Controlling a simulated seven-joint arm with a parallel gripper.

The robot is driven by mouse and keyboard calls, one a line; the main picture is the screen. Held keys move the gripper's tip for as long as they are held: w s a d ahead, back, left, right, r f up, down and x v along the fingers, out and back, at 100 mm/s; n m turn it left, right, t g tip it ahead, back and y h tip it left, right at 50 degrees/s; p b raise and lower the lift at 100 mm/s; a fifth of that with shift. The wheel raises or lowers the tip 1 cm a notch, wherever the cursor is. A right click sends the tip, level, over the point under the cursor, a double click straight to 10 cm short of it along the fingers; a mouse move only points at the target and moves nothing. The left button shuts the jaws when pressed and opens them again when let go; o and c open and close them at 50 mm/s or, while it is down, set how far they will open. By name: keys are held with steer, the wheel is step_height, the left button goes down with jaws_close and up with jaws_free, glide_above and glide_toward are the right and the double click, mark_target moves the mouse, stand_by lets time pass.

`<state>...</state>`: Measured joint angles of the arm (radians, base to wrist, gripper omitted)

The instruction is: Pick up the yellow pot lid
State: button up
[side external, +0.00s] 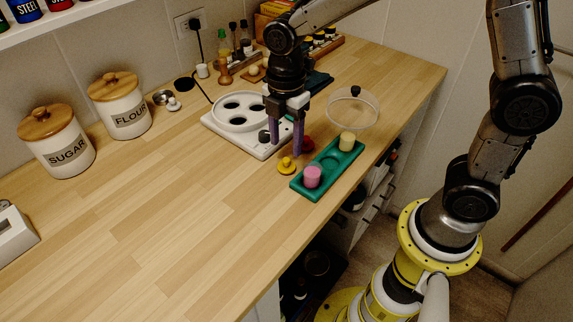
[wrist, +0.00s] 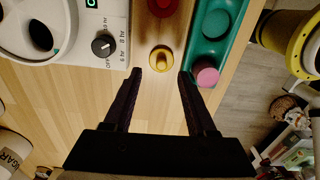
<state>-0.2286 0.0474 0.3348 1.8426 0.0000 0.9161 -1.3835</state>
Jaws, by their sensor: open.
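The yellow pot lid (side external: 286,166) is a small round disc with a knob, lying on the wooden counter in front of the white appliance. It also shows in the wrist view (wrist: 161,58), just beyond the fingertips and roughly centred between them. My gripper (side external: 286,148) points down, open and empty, with its dark fingers apart. In the wrist view my gripper (wrist: 160,74) has one finger on either side of the lid's line. How high the fingertips are above the counter is hard to tell.
A green tray (side external: 299,187) with a pink pot (side external: 312,177) and a yellow pot (side external: 347,141) stands close to the right. A red lid (side external: 306,144) lies behind the yellow one. The white appliance (side external: 213,122) is at left. The counter's left front is clear.

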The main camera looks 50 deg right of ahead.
mark_target(286, 159)
step_height(286, 159, down, 4)
steer(key=shift+s+f, duration=0.1)
steer(key=shift+c, duration=0.2)
jaws_close()
